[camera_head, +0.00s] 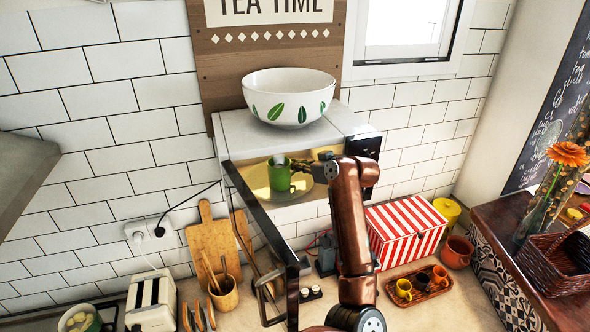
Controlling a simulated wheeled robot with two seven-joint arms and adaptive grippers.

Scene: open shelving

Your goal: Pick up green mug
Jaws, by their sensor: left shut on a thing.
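The green mug (279,178) is upright inside the open microwave (241,178), over its yellowish lit floor. My left arm, copper-coloured, rises from the bottom of the view and its left gripper (298,167) reaches into the microwave from the right. The left gripper is shut on the green mug at the mug's right side. The fingertips are small and partly hidden, and I cannot tell whether the mug's base touches the microwave floor. My right gripper is not in view.
The microwave door (262,225) hangs open toward me, left of my arm. A white bowl with green leaves (289,97) stands on top of the microwave. A red-and-white striped box (405,234) and a tray of small cups (417,288) are at the right. A toaster (151,301) is at the left.

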